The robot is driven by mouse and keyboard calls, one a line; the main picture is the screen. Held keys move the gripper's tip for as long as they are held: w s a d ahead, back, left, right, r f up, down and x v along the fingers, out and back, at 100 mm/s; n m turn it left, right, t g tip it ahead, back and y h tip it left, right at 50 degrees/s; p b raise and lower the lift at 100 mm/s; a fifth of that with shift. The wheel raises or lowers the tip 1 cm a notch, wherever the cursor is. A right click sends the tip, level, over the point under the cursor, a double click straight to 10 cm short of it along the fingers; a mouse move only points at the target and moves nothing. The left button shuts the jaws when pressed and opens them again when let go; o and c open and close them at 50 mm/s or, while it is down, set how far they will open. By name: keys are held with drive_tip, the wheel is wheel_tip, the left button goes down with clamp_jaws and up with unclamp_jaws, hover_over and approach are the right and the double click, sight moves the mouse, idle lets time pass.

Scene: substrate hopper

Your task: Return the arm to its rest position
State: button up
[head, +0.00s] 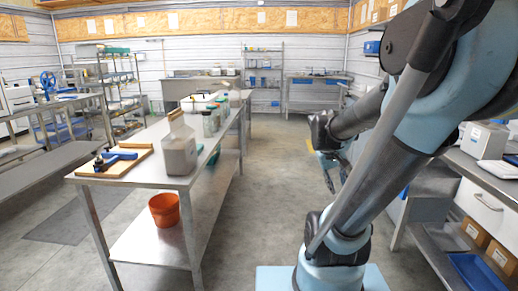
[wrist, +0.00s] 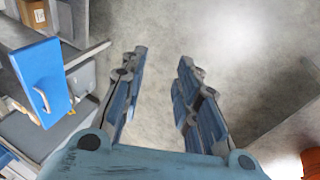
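My arm stands at the right of the head view, bent, with its forearm reaching away over the aisle. My gripper (head: 334,172) hangs over the floor between the long steel table and the right-hand bench, partly hidden by my own arm links. In the wrist view my gripper (wrist: 162,57) points down at bare grey floor. Its two blue fingers are apart with nothing between them. It touches nothing that I can see.
The steel table (head: 128,192) at left bears a grey-beige container (head: 179,155), a wooden tray (head: 100,172) and several jars. An orange bucket (head: 164,209) sits on its lower shelf. A blue panel with a handle (wrist: 38,75) lies left of the fingers. The aisle floor (head: 262,190) is clear.

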drive_tip(key=s+a+f+y, duration=0.3)
drive_tip(key=s+a+f, duration=0.2)
drive_tip(key=s+a, duration=0.3)
drive_tip(key=shift+s+a+f+t+y, duration=0.15)
drive_tip(key=shift+s+a+t+y, duration=0.2)
drive_tip(key=shift+s, duration=0.55)
